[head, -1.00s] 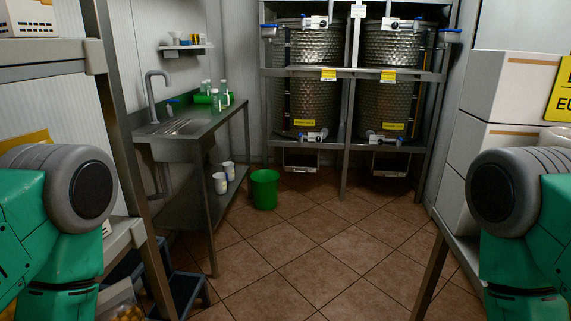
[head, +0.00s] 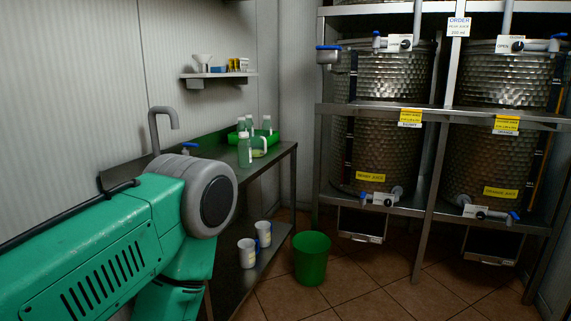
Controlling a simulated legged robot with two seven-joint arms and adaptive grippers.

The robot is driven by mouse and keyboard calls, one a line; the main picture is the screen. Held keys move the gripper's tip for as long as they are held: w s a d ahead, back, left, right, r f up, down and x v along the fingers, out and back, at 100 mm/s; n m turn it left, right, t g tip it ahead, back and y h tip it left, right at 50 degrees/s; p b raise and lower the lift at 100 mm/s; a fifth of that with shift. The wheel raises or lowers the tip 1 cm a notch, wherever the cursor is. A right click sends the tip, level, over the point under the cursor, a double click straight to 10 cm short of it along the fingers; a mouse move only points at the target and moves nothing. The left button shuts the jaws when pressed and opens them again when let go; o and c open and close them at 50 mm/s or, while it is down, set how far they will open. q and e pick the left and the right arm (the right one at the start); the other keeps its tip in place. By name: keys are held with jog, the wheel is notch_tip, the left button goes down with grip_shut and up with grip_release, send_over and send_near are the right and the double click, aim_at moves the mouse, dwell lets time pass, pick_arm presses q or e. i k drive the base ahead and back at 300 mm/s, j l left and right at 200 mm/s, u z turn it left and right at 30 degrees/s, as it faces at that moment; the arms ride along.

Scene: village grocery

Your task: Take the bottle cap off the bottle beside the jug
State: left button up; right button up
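On the steel counter (head: 270,160) by the sink, a clear bottle (head: 245,153) stands at the front. Just right of it is a small pale vessel (head: 259,147) that looks like the jug; its shape is hard to make out. More bottles (head: 266,124) stand behind, in or by a green tray (head: 275,138). The caps are too small to tell clearly. My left arm fills the lower left and hides the sink and part of the counter. Neither gripper shows.
A green bin (head: 311,258) stands on the floor right of the counter. White cups (head: 247,253) sit on its lower shelf. A wall shelf (head: 218,74) holds a funnel (head: 202,62). Steel tanks (head: 385,150) stand in a rack at right.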

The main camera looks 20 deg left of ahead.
aim_at(244, 149)
jog(key=i+l+u, duration=0.1)
jog(key=i+u, duration=0.25)
jog(key=i+l+u, duration=0.35)
jog(key=i, duration=0.2)
jog(key=i+l+u, duration=0.35)
jog(key=i+j, duration=0.05)
jog(key=j, duration=0.05)
